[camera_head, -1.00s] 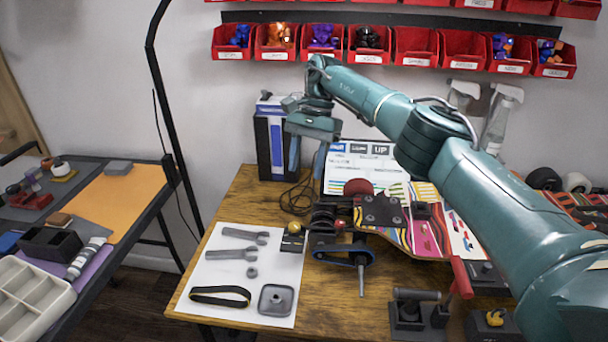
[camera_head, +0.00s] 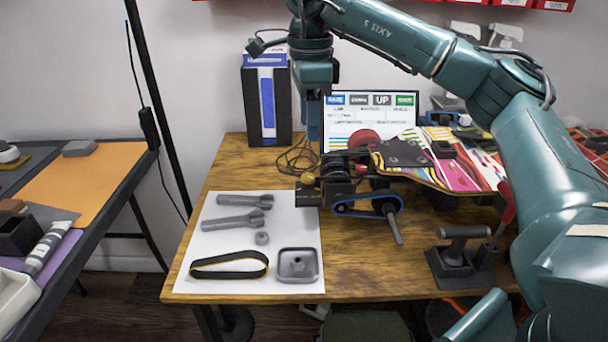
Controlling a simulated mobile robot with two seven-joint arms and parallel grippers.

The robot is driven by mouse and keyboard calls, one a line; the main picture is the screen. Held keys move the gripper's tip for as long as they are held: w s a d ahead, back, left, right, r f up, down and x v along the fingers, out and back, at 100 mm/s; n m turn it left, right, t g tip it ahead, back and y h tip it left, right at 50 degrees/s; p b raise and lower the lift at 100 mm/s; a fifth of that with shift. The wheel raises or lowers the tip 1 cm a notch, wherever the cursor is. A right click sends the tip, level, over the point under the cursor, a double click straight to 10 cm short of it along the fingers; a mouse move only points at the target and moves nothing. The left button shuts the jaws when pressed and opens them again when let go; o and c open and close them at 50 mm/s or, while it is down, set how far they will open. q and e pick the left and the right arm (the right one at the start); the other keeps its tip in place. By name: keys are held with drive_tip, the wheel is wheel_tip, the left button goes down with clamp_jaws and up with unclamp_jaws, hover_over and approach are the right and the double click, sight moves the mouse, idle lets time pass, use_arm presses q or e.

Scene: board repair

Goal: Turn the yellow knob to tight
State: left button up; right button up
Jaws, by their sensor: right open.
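The yellow knob (camera_head: 308,178) is small and round and sits at the left end of the dark belt machine (camera_head: 340,184), on or by a black block (camera_head: 309,196). Its turn position is too small to read. My right gripper (camera_head: 314,128) points down above the knob, apart from it. It is open, with nothing seen between its fingers, which show nearly edge-on. My left gripper is not in view.
A white sheet (camera_head: 215,236) with wrenches, a belt and a square part lies left of the machine. A patterned skateboard deck (camera_head: 425,165) is on the right, with a black clamp (camera_head: 455,262) in front. A blue-and-black box (camera_head: 267,100) and a screen (camera_head: 375,110) stand behind.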

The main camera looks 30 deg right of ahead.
sight(309, 176)
wheel_tip(309, 176, down, 11)
drive_tip(key=shift+b, duration=0.9)
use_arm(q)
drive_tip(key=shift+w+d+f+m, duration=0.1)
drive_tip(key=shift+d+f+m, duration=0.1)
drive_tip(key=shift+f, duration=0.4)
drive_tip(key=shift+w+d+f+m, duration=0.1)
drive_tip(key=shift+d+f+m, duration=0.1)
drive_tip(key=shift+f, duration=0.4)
use_arm(e)
drive_tip(key=shift+c, duration=0.4)
